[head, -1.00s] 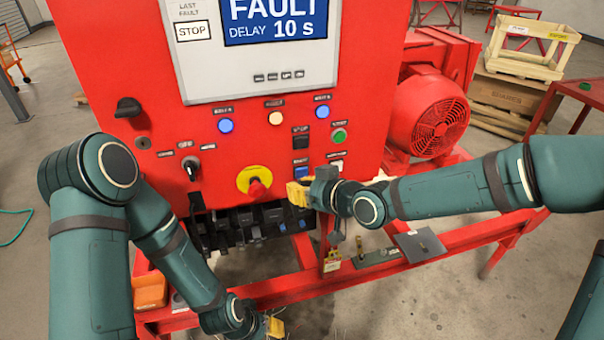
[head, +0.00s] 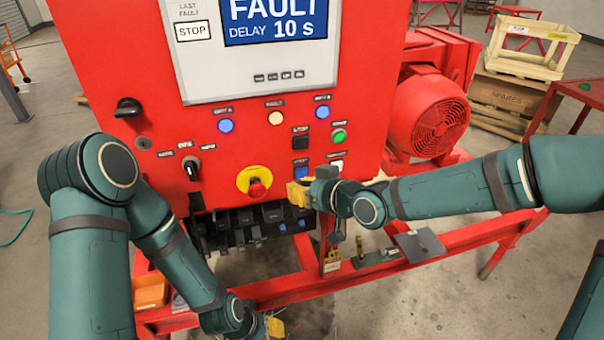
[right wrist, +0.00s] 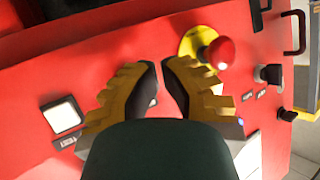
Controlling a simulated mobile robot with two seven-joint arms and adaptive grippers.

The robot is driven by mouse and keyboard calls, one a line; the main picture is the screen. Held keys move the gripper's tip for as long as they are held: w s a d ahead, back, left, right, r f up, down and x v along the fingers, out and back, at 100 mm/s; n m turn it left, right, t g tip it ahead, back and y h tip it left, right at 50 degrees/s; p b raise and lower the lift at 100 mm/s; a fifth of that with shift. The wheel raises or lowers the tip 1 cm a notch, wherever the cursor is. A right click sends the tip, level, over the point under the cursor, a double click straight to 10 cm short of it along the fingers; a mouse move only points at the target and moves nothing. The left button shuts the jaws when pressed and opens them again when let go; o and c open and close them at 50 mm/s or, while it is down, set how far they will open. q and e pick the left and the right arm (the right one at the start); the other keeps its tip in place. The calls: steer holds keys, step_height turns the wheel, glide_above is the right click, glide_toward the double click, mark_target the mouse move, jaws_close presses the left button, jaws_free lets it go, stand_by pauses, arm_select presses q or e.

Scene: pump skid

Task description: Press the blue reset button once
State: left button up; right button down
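The blue reset button (head: 301,172) is on the red panel, below a black button, in the head view. My right gripper (head: 299,193) has yellow fingers and is at the button's lower edge in this view; I cannot tell whether it touches. In the right wrist view, the fingers (right wrist: 161,82) point at the panel with a narrow gap between them and nothing held. The blue button is not visible there, and the fingers cover part of the panel. My left gripper (head: 273,326) is low at the bottom edge, partly hidden, and its opening is unclear.
The red emergency stop (head: 257,188) on its yellow disc is left of my right gripper. A white button (head: 337,164) is right of the blue one. Two blue lamps (head: 226,126) (head: 322,112) are higher up. A red rail (head: 450,236) runs below the panel.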

steer(key=shift+w, duration=0.1)
steer(key=shift+w+a, duration=0.15)
steer(key=shift+w, duration=0.2)
steer(key=shift+w+a, duration=0.15)
steer(key=shift+w, duration=0.2)
stand_by(0.7)
steer(key=shift+s, duration=0.15)
steer(key=shift+s+d, duration=0.3)
steer(key=shift+s, duration=0.35)
steer(key=s, duration=0.1)
steer(key=s+d, duration=0.1)
steer(key=s, duration=0.2)
steer(key=shift+s+d, duration=0.25)
steer(key=shift+s, duration=0.15)
